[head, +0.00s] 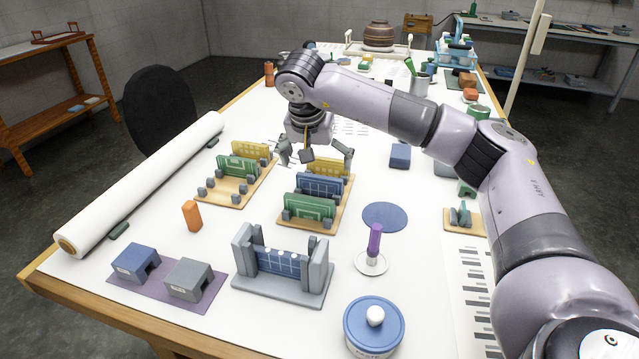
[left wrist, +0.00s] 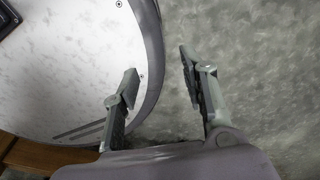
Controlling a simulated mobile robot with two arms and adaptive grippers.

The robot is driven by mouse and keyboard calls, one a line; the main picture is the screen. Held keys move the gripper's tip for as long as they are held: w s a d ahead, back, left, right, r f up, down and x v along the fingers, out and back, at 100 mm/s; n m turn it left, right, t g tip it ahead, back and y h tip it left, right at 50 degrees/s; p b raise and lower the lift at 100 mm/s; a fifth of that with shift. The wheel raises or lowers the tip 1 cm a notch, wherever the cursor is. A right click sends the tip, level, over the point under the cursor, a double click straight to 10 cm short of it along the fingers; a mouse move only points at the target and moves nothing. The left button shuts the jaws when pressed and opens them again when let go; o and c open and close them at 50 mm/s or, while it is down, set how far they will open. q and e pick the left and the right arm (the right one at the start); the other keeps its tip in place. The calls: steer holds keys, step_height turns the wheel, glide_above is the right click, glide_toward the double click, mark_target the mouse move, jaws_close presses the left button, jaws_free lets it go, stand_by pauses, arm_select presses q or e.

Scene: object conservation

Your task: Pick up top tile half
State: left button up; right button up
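Upright tile pieces stand in slotted wooden racks in the head view. The right rack (head: 287,222) holds a yellow piece (head: 329,167), a blue piece (head: 320,184) and a green piece (head: 309,206). The left rack (head: 213,198) holds another yellow piece (head: 250,150) and a green one (head: 238,167). A blue tile piece (head: 279,263) stands between the posts of a grey holder. I cannot tell which is the top half. My right gripper (head: 313,158) is open just above the back of the right rack, fingers spread. My left gripper (left wrist: 158,70) is open and empty in the left wrist view.
A purple-handled tool (head: 374,243), a blue lidded jar (head: 373,324), a round blue mat (head: 385,216) and an orange block (head: 192,215) stand around the racks. A white roll (head: 145,180) lines the left edge. Two blocks sit on a purple mat (head: 160,293).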

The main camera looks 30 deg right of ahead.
mark_target(319, 177)
steer(key=shift+x, duration=1.2)
steer(key=shift+w+d+f+p, duration=0.1)
steer(key=shift+f+p, duration=0.2)
steer(key=p+x, duration=0.1)
steer(key=x, duration=0.2)
steer(key=shift+w+f, duration=0.1)
steer(key=shift+f, duration=0.2)
steer(key=shift+w+d+f, duration=0.1)
steer(key=shift+w+f, duration=0.05)
steer(key=shift+f, duration=0.25)
arm_select(q)
steer(key=shift+w+d+r, duration=0.2)
steer(key=shift+w+r, duration=0.15)
steer(key=shift+r, duration=0.15)
steer(key=shift+w+d+r, duration=0.2)
steer(key=shift+w+r, duration=0.15)
steer(key=shift+r, duration=0.1)
steer(key=shift+w, duration=0.2)
arm_select(e)
steer(key=shift+r, duration=0.1)
steer(key=c, duration=1)
steer(key=shift+c, duration=0.2)
